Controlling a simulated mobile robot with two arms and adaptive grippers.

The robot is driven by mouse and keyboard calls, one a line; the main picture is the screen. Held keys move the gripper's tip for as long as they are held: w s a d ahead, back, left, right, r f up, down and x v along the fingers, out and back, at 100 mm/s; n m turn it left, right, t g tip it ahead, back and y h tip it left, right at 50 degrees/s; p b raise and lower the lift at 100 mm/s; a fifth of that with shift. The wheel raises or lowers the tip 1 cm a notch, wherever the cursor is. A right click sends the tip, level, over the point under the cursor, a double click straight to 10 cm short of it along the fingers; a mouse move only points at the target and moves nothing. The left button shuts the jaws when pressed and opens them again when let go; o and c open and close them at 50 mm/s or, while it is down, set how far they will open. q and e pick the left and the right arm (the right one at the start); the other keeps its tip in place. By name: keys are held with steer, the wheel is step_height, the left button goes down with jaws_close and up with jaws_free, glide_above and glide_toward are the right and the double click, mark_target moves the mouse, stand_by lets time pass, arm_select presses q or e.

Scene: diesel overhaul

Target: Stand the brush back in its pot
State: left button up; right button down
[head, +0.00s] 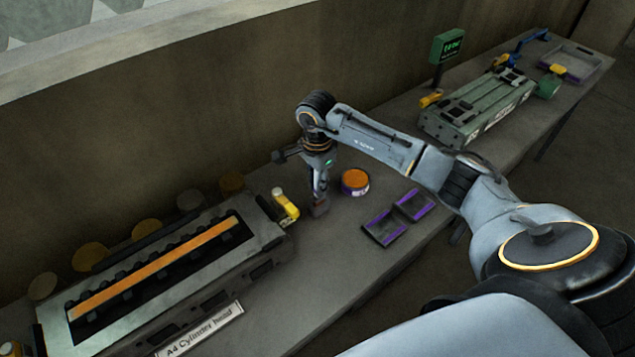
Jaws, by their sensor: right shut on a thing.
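My right gripper (319,207) points down at the bench, just right of the cylinder head. It is shut on a small, dark, slim thing that I take to be the brush; the fingers hide most of it, and I cannot tell whether it touches the bench. A round pot (355,182) with an orange top and a pale, purple-marked side stands upright on the bench, a little right of the gripper and apart from it. My left gripper is not in view.
The cylinder head (255,262) with an orange strip lies at left, a yellow part (286,207) at its end. Dark purple-edged trays (385,228) lie right of the gripper. A green machine block (455,128) and a grey tray (592,72) stand farther back. The wall runs close behind.

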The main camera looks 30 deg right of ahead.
steer(key=shift+f+b, duration=0.9)
steer(key=shift+f, duration=0.2)
steer(key=c, duration=1.2)
jaws_free()
steer(key=shift+r, duration=0.1)
steer(key=shift+o, duration=0.2)
step_height(320, 180, up, 12)
steer(key=shift+s, duration=0.1)
